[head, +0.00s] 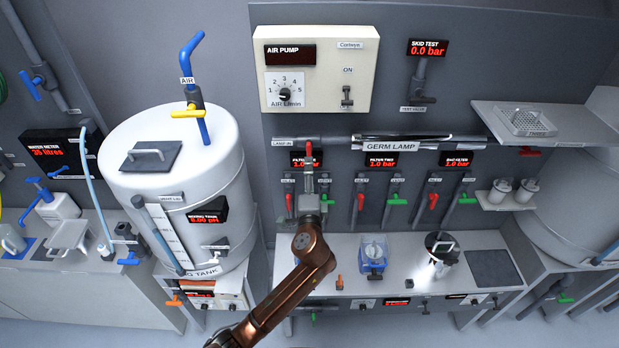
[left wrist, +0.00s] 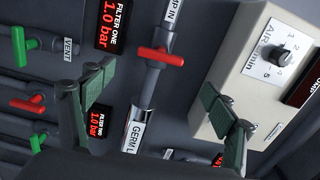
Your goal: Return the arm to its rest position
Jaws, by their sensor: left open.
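My left arm comes in from the bottom of the head view, and its gripper (head: 308,190) reaches toward the back panel below the lamp pipe. In the left wrist view the two green-padded fingers of this gripper (left wrist: 152,98) are spread wide with nothing between them. The same red handle (head: 309,155) appears just above the gripper in the head view. My right gripper is not in view.
The air pump box (head: 315,70) and germ lamp (head: 390,142) are on the panel close by. The white mixing tank (head: 190,215) stands left.

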